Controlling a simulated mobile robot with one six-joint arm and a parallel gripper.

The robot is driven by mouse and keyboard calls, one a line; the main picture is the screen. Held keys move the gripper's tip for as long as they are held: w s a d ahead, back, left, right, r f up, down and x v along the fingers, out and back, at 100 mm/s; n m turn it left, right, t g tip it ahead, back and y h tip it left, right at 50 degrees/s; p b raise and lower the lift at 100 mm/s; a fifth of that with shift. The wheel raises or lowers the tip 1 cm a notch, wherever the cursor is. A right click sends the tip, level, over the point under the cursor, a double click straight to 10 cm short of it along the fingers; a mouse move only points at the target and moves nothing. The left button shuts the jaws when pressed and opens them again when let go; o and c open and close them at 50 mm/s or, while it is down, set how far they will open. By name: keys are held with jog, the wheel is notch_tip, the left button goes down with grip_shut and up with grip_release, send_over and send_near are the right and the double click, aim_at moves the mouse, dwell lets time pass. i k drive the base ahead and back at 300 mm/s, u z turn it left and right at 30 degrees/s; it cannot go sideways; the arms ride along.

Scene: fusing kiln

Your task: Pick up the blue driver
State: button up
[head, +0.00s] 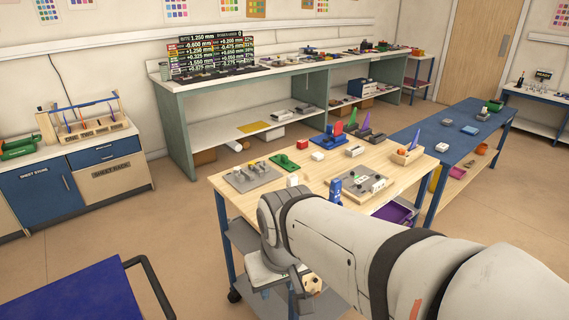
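A small upright blue object (336,191) stands at the front edge of the wooden worktable (225,190), just behind my arm; it may be the blue driver, but it is too small to tell. Another blue piece (334,132) stands at the table's back beside a red one. My gripper (283,282) is low in front of the table's near edge, below the tabletop and apart from the blue object. Its fingers are small and partly hidden by my wrist, so I cannot tell whether they are open or shut.
A grey tray with small parts (238,183), a green piece (285,162) and a grey fixture (350,190) lie on the worktable. A blue-topped bench (430,135) stands to its right. A blue cart (80,295) is at lower left. Open floor (170,235) lies left of the table.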

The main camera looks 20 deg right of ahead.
aim_at(335, 187)
jog(key=u, duration=1.6)
jog(key=k, duration=1.15)
jog(key=z, duration=2)
jog(key=i, duration=1)
jog(key=z, duration=0.15)
